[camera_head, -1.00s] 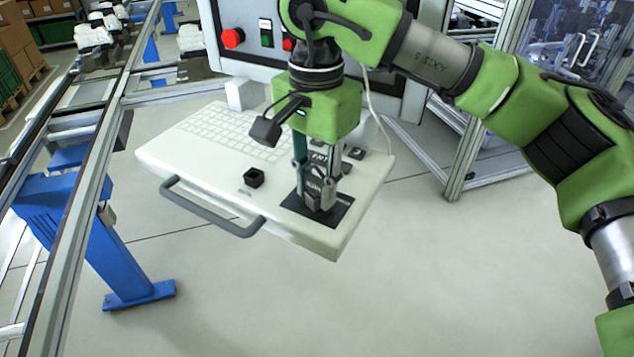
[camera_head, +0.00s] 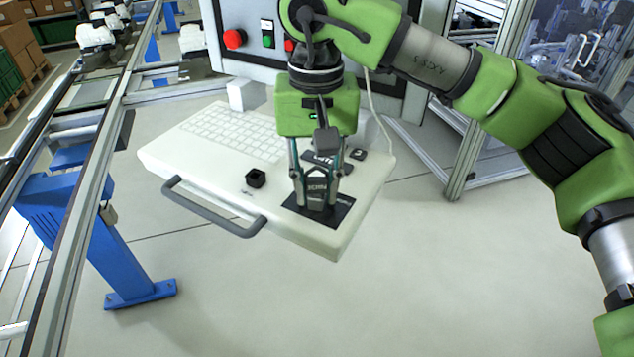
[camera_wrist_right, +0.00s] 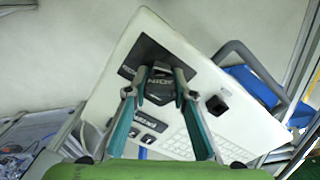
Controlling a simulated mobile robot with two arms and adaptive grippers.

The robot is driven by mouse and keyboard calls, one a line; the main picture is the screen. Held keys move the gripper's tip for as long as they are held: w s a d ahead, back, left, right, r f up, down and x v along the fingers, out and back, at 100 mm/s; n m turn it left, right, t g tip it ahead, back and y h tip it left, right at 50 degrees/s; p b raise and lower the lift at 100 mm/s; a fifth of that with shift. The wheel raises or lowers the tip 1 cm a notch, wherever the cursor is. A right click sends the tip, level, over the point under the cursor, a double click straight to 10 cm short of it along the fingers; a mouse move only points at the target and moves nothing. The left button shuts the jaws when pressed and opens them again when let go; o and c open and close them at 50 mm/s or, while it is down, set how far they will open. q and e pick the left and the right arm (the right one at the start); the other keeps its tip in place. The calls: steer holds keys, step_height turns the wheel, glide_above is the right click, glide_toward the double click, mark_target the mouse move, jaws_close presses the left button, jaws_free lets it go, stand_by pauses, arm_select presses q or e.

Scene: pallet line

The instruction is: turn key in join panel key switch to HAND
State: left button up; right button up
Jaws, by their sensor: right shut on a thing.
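The white join panel (camera_head: 290,232) has a keyboard and a black label plate (camera_head: 340,213) near its front right corner. My right gripper (camera_head: 316,207) points down over this plate, shut on a dark grey key (camera_head: 316,187) between its fingertips. The key stands upright at the plate. The key switch itself is mostly hidden by the key and fingers, and the position lettering is too small to read. In the right wrist view, the fingers (camera_wrist_right: 160,80) close on the key (camera_wrist_right: 160,90) beside the black plate (camera_wrist_right: 150,50). My left gripper is not in view.
A small black knob (camera_head: 256,178) sits left of the gripper. A grey handle (camera_head: 212,212) runs along the panel's front edge. A cabinet with a red button (camera_head: 234,39) stands behind. A rail on a blue leg (camera_head: 95,240) is at left. The front floor is clear.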

steer(key=n, duration=0.2)
steer(key=shift+n, duration=0.3)
steer(key=o, duration=1.2)
steer(key=shift+c, duration=0.2)
steer(key=o, duration=0.5)
steer(key=shift+r, duration=0.15)
steer(key=shift+r+p, duration=2.4)
steer(key=shift+r, duration=1)
